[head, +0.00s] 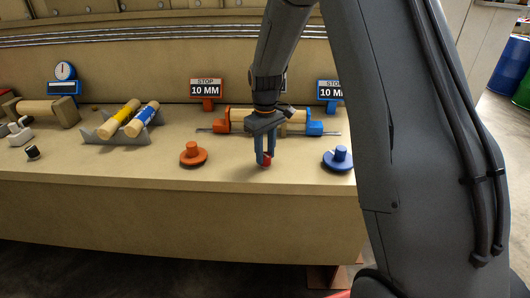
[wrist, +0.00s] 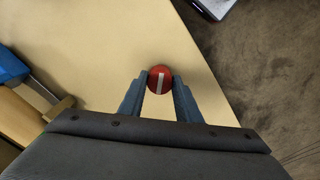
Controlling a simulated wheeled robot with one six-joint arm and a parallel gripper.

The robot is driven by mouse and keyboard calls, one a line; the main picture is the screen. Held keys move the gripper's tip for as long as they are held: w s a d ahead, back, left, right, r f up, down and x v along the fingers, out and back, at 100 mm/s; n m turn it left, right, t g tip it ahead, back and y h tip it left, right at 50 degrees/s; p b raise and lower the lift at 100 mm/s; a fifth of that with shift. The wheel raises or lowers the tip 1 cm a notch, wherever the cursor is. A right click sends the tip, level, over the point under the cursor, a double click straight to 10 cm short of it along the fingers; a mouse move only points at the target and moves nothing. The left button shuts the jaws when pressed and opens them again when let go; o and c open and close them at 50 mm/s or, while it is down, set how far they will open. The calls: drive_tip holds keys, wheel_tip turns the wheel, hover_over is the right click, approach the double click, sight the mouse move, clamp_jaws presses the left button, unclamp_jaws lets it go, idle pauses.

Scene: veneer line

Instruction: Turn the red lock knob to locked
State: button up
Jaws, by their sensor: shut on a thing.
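The red lock knob (head: 267,161) stands on the bench top near its front edge, between an orange knob and a blue knob. In the wrist view the red knob (wrist: 160,79) is round with a white stripe that runs nearly up and down the picture. My gripper (head: 265,158) points down over it, and its two blue-grey fingers sit on either side of the knob. In the wrist view my gripper (wrist: 160,84) is shut on the knob. Any lock marking around the knob is not visible.
An orange knob (head: 193,154) and a blue knob (head: 338,158) flank it. Behind is a wooden roller between orange (head: 220,121) and blue (head: 315,122) holders, with 10 MM stop signs (head: 206,90). A grey rack (head: 105,131) holds yellow and blue rollers at left.

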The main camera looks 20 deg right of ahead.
sight(265, 155)
drive_tip(key=m, duration=0.4)
drive_tip(key=shift+w+r+m, duration=0.1)
drive_tip(key=shift+m, duration=0.3)
drive_tip(key=m, duration=0.4)
drive_tip(key=shift+m, duration=0.3)
drive_tip(key=o, duration=1.1)
drive_tip(key=shift+c, duration=0.2)
drive_tip(key=shift+r, duration=0.1)
wheel_tip(265, 155, up, 8)
drive_tip(key=shift+f+b, duration=0.2)
drive_tip(key=shift+b, duration=0.65)
